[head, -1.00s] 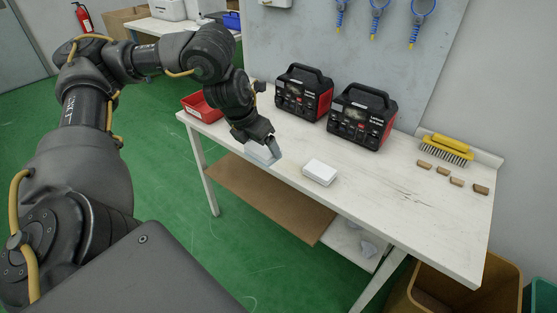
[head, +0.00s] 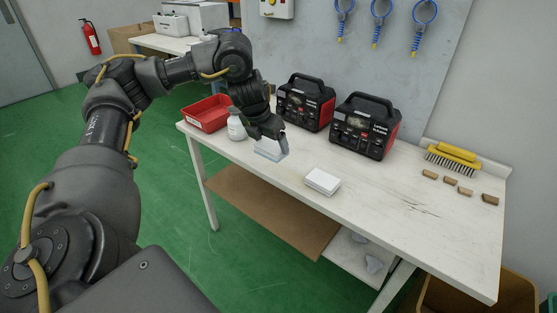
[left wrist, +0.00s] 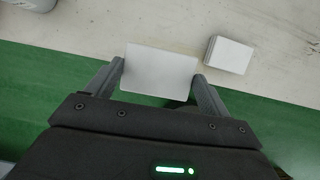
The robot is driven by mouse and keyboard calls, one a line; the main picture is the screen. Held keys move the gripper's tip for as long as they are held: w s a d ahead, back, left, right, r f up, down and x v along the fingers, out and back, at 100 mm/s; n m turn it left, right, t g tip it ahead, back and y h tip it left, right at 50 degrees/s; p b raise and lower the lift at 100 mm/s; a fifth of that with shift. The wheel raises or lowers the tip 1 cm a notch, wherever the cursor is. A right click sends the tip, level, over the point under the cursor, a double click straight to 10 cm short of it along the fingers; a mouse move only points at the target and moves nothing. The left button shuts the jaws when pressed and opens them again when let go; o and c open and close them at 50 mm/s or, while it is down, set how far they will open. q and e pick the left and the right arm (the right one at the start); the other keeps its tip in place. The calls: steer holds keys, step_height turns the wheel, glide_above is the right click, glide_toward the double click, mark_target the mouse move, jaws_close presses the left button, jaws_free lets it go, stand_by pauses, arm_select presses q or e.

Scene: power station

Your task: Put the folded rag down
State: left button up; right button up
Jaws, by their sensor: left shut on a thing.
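My left gripper (head: 272,143) is shut on the folded rag (head: 269,153), a pale flat rectangle, over the front part of the white workbench (head: 400,215). In the left wrist view the rag (left wrist: 160,75) lies flat between the two fingers and overlaps the bench's front edge. I cannot tell whether it touches the top. A second white, flat, stacked piece (head: 322,181) lies on the bench to the right, apart from the rag; it also shows in the left wrist view (left wrist: 229,54). My right gripper is not in view.
Two black-red power stations (head: 364,127) stand behind. A yellow brush (head: 454,157) and several small brown blocks (head: 465,190) lie at the right.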

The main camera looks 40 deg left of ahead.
arm_select(q)
steer(key=w+f, duration=0.2)
steer(key=w+a+f+b, duration=0.1)
steer(key=w+f, duration=0.1)
steer(key=shift+f, duration=0.2)
steer(key=shift+w+f, duration=0.25)
steer(key=shift+w, duration=0.05)
steer(key=shift+w+f, duration=0.25)
steer(key=x, duration=0.2)
steer(key=shift+a+f+b, duration=0.2)
steer(key=shift+f+b, duration=0.1)
steer(key=shift+f, duration=0.1)
steer(key=shift+f+p, duration=0.15)
steer(key=shift+p, duration=0.25)
steer(key=shift+c, duration=0.3)
steer(key=shift+s+f, duration=0.1)
steer(key=shift+f, duration=0.25)
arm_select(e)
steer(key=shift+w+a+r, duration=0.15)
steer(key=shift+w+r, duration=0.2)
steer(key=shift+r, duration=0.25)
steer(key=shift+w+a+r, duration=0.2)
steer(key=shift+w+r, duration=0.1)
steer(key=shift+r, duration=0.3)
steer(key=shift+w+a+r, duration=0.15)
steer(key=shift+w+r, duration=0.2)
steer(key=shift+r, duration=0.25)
